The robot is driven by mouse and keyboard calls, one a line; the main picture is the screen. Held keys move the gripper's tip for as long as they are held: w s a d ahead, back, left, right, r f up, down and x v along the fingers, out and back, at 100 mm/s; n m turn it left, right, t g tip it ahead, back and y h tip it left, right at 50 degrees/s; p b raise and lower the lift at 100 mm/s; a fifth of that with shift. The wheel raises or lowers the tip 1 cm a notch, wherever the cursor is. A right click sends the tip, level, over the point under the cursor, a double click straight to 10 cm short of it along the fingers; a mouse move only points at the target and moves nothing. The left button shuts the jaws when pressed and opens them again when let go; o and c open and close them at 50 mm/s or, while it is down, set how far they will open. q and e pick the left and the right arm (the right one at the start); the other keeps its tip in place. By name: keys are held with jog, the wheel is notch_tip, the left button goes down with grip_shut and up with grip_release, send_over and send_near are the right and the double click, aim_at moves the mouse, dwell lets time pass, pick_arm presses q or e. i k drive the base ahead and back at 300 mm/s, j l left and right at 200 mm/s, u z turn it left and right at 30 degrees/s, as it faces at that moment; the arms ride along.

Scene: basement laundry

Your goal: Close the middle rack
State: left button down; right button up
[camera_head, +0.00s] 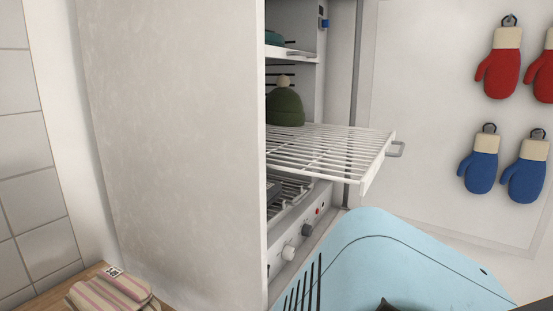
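The middle rack (335,147) is a white wire shelf. It is pulled out of the white cabinet and sticks out to the right, past the cabinet's front. A dark green knitted hat (285,107) with a pale pompom sits at the rack's inner left part. The large pale cabinet side panel (175,140) hides the rack's left end and much of the interior. I make out neither of my grippers in this view, and nothing is seen touching the rack or its handle.
An upper shelf (291,54) holds a teal item. A lower rack sits inside above a panel with knobs (289,252). Red mittens (498,73) and blue mittens (482,171) hang on the open door (420,120). A striped cloth (108,291) lies on wood at lower left.

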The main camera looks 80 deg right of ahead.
aim_at(365, 180)
jog(key=k+l, duration=0.25)
jog(key=k+z, duration=0.1)
jog(key=z, duration=1.3)
